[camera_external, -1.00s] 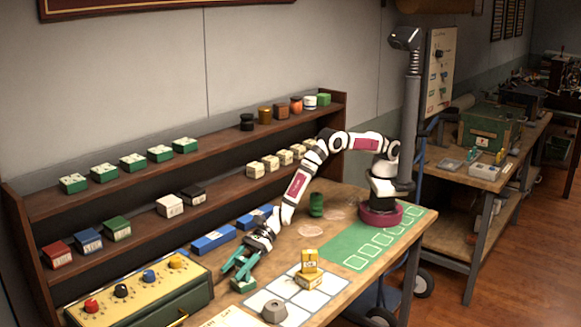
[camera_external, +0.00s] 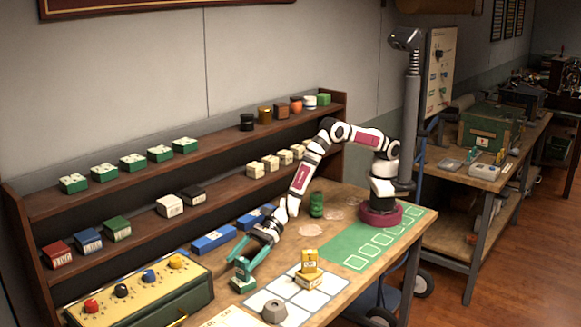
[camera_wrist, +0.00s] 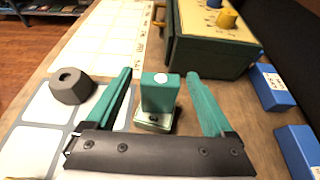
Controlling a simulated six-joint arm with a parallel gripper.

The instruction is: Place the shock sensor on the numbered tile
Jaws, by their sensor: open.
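A teal block (camera_external: 243,268) stands upright on a pale-topped green base (camera_external: 243,285) on the bench; it looks like the shock sensor, though I cannot read a label. The wrist view shows the block (camera_wrist: 160,96) with a white round spot on top, between my fingers. My gripper (camera_external: 244,260) is open, its teal fingers on either side of the block with visible gaps. A mat of pale tiles (camera_external: 316,298) lies to the right; no numbers are legible. It also shows in the wrist view (camera_wrist: 35,145). A yellow device (camera_external: 310,270) and a grey hexagonal piece (camera_external: 274,311) stand on it.
A yellow-topped control box (camera_external: 140,290) with knobs stands left of my gripper. Blue boxes (camera_external: 213,239) lie behind it near the shelf. A green jar (camera_external: 316,205) stands farther back. A green mat with outlined squares (camera_external: 350,262) is clear at the right.

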